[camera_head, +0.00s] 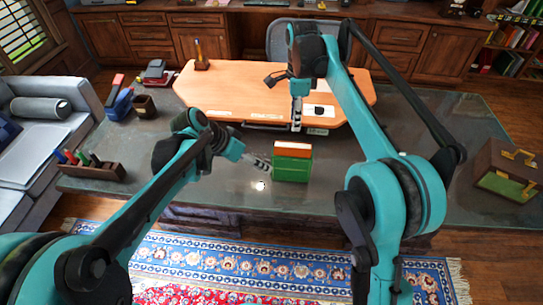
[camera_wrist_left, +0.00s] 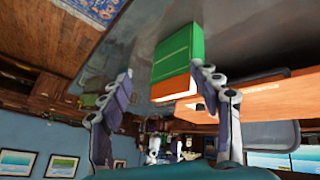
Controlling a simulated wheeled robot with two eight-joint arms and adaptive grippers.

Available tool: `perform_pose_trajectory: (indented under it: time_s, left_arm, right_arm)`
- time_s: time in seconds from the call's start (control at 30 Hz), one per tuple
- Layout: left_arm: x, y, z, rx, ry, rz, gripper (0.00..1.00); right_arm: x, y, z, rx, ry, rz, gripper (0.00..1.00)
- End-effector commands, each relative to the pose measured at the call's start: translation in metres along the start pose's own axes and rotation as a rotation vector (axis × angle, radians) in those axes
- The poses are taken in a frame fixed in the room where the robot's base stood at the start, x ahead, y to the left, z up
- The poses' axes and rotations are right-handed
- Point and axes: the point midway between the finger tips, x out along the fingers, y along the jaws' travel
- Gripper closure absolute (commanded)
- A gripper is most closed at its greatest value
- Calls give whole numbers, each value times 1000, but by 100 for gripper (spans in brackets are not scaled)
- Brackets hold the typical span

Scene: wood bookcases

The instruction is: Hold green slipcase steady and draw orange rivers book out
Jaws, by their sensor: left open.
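The green slipcase (camera_head: 291,171) stands upright on the grey-topped desk, near its front edge. The orange rivers book (camera_head: 293,149) sits in it, with its orange face showing at the top. My left gripper (camera_head: 264,165) is open just left of the slipcase. The left wrist view shows the slipcase (camera_wrist_left: 178,52) and the book (camera_wrist_left: 172,89) ahead of the spread fingers, one finger overlapping the slipcase's edge; contact cannot be told. My right gripper (camera_head: 297,122) points down above the book with a small gap; whether its fingers are apart cannot be told.
A raised wooden desktop (camera_head: 235,90) lies behind the slipcase. A wooden holder (camera_head: 92,171) with coloured items stands at the left, near a dark cup (camera_head: 144,107). A brown case (camera_head: 508,173) sits at the right end. The grey surface (camera_head: 215,185) beside the slipcase is mostly clear.

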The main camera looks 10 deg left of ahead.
Motion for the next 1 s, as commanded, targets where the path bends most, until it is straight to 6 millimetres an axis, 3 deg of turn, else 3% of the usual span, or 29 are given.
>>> perform_pose_trajectory:
  time_s: [0.3, 0.6, 0.8, 1.0]
  left_arm:
    - [54, -42, -42, 253, 121, 249, 37]
    - [105, -78, -50, 525, 318, 435, 37]
    - [136, -77, -50, 701, 405, 524, 37]
    - [150, -73, -48, 771, 443, 556, 37]
  right_arm:
    - [0, 0, 0, 0, 0, 0, 66]
    - [0, 0, 0, 0, 0, 0, 66]
    - [0, 0, 0, 0, 0, 0, 66]
    - [0, 0, 0, 0, 0, 0, 66]
